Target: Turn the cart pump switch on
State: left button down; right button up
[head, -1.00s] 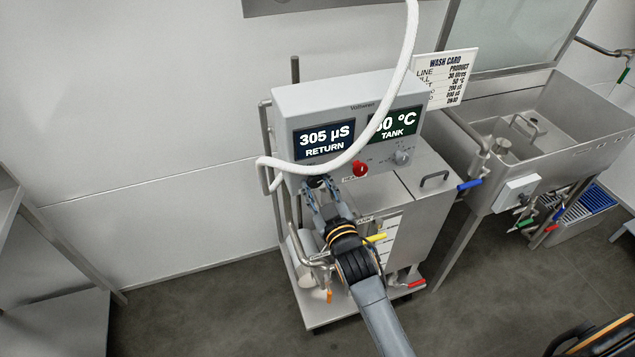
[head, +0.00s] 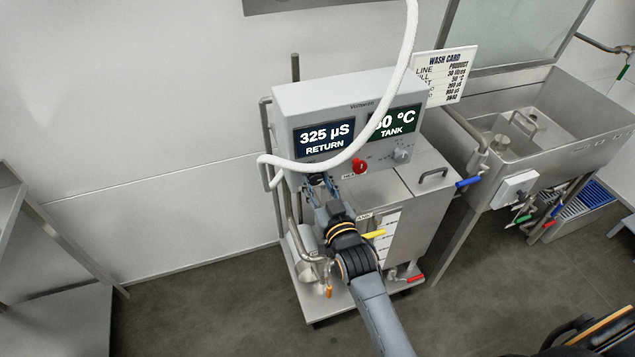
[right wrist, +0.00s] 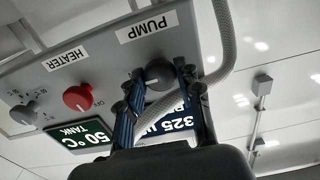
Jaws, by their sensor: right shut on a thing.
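The pump switch is a dark round knob (right wrist: 158,77) under the PUMP label (right wrist: 143,27) in the right wrist view. My right gripper (right wrist: 155,84) is shut on it, with one finger on each side. In the head view the right gripper (head: 314,187) reaches the lower left of the cart's control box (head: 345,98) and mostly hides the knob. The box's return display (head: 324,138) reads 325 µS, and the tank display (head: 394,122) reads 50 °C with its first digit partly covered. My left gripper is not in view.
A red heater knob (head: 360,165) and a grey knob (head: 401,155) sit right of the pump switch. A white hose (head: 385,122) loops across the box front, close above my gripper.

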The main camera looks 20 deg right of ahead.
jog(key=o, duration=1.2)
jog(key=shift+c, duration=0.2)
jog(key=shift+s, duration=0.1)
jog(key=s, duration=1.2)
jog(key=shift+d, duration=0.15)
jog(key=shift+w, duration=0.1)
